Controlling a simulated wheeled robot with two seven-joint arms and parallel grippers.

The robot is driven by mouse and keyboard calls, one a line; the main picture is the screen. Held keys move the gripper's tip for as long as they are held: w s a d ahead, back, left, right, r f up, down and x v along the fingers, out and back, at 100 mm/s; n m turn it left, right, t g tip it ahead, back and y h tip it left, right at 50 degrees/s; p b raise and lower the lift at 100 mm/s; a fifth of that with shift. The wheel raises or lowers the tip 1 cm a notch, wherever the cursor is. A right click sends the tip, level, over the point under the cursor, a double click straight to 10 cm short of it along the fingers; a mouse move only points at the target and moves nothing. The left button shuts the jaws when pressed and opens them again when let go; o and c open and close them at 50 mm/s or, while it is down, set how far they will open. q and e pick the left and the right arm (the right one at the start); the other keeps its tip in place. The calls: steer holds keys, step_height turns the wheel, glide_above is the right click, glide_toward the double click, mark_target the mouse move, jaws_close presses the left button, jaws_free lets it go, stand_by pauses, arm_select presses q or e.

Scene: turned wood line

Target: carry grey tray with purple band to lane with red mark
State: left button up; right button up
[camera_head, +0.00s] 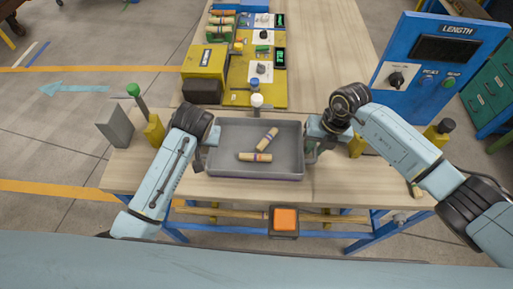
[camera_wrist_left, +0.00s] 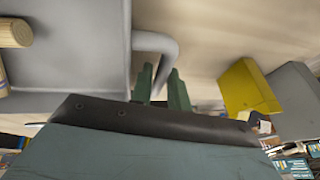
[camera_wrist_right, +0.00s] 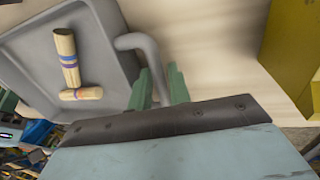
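The grey tray with a purple band (camera_head: 228,172) is at the front middle of the wooden bench, between my arms. Two banded wooden pieces (camera_head: 255,157) lie in it. My left gripper (camera_wrist_left: 160,88) has its fingers around the handle at the tray's left end. My right gripper (camera_wrist_right: 160,88) has its fingers around the handle (camera_wrist_right: 148,44) at the right end. Both pairs of fingers look closed on the handles. The head view mostly hides the fingertips, and I cannot tell whether the tray is clear of the bench. I cannot make out a red lane mark.
A blue LENGTH panel (camera_head: 438,85) stands at the right. A yellow machine (camera_head: 206,62) and yellow plate with small fixtures are behind the tray. A grey block (camera_head: 115,125) and yellow block (camera_head: 154,131) stand at left. An orange button (camera_head: 285,219) is at the front edge.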

arm_select(q)
steer(key=shift+w+a+f, duration=0.1)
steer(key=shift+w+f, duration=0.05)
steer(key=shift+f, duration=0.15)
arm_select(e)
steer(key=shift+a+f, duration=0.1)
steer(key=shift+f, duration=0.25)
arm_select(q)
jaws_close()
arm_select(e)
jaws_close()
arm_select(q)
steer(key=shift+r, duration=0.15)
arm_select(e)
steer(key=shift+r, duration=0.2)
